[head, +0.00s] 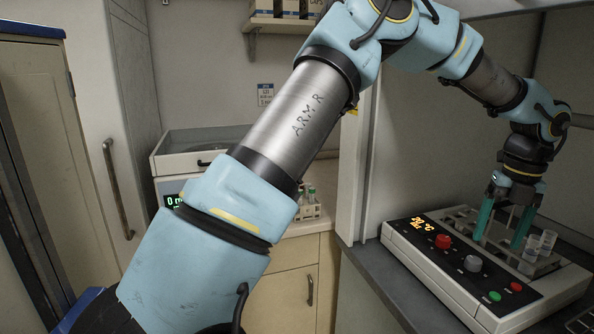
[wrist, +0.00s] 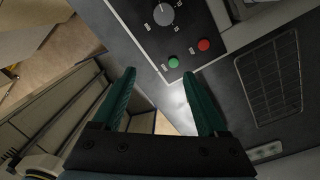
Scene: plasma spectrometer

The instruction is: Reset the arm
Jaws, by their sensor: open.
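My gripper (head: 500,238) is at the right in the head view, pointing down over the plasma spectrometer (head: 430,268). Its two green fingers are apart with nothing held between them. The fingers seem close to the rack area on the machine's top; whether they touch it I cannot tell. The wrist view shows the open gripper (wrist: 159,76) with the panel's green button (wrist: 173,62) and red button (wrist: 204,44) just beyond the fingertips. My arm reaches across the middle of the head view, bent over at the top.
Clear cups (head: 547,240) stand on the machine beside the fingers. A hood side wall (head: 357,170) stands left of the machine. A scale (head: 172,192) and a tube rack (head: 310,211) sit on the back counter. A dark grille (wrist: 272,82) lies beside the machine.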

